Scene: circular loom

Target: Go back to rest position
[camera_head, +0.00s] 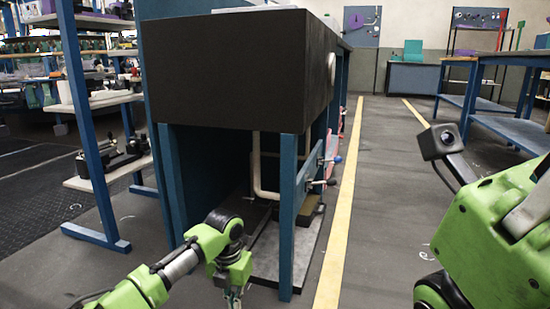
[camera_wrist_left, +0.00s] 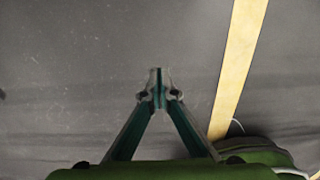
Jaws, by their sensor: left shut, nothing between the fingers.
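My left gripper (camera_head: 234,300) hangs low at the bottom edge of the head view, in front of the blue-legged bench, with its fingers partly cut off. In the left wrist view the left gripper (camera_wrist_left: 160,78) is shut, with its fingertips together and nothing between them. Below it is bare grey floor. My right arm shows at the right of the head view, green with a dark camera block on it. The right gripper's fingers are out of the picture.
The bench with a large black box-like front (camera_head: 230,72) stands close ahead. A blue shelf rack (camera_head: 75,110) is at the left. A yellow floor line (camera_head: 343,215) runs along a clear aisle on the right. Blue tables (camera_head: 510,130) stand far right.

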